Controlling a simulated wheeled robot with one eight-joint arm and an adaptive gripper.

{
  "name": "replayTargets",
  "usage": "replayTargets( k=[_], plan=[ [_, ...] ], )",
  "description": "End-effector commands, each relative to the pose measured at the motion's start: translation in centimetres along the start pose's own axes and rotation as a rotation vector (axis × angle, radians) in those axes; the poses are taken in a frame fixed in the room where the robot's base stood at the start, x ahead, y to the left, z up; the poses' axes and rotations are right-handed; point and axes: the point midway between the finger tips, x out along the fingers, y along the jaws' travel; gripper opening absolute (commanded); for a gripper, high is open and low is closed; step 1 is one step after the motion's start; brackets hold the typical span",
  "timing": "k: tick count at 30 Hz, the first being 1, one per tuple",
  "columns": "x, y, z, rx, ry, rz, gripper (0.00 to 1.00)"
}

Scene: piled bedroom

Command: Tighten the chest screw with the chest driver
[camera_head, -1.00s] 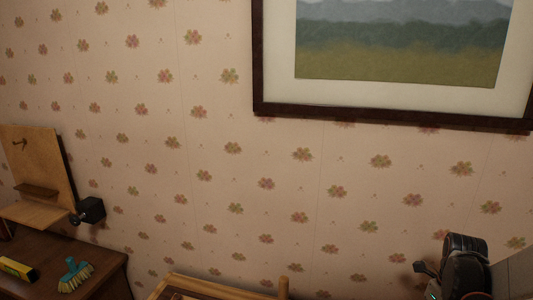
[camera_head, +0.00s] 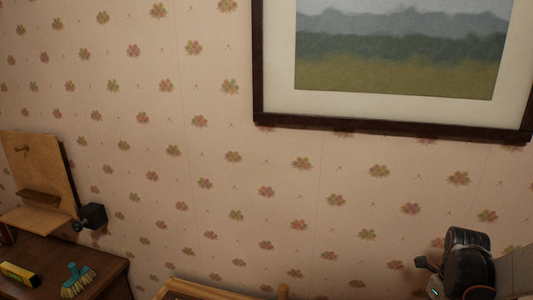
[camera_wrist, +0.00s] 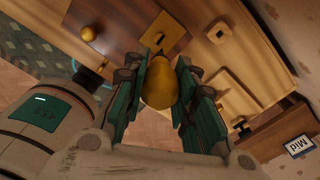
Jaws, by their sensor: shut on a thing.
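In the wrist view my gripper (camera_wrist: 162,66) is shut, its two green jointed fingers on either side of a rounded yellow thing (camera_wrist: 160,88). This looks like the handle of the chest driver; its far end points at the wood and its tip cannot be made out. I cannot make out the chest screw.
A yellow knob (camera_wrist: 88,33) and a wooden block (camera_wrist: 219,36) flank the panel. In the head view, a dark cabinet (camera_head: 105,283) bears a teal brush (camera_head: 77,278) and a yellow box (camera_head: 18,273); a framed picture (camera_head: 390,122) hangs on the wall.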

Motion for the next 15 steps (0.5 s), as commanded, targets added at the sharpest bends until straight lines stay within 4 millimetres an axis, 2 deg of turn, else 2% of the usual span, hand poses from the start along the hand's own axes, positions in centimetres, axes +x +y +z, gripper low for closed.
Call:
replayTargets(
  k=[15],
  plan=[
    [-2.5,0.0,0.0,0.000,0.000,0.000,0.00]
  ],
)
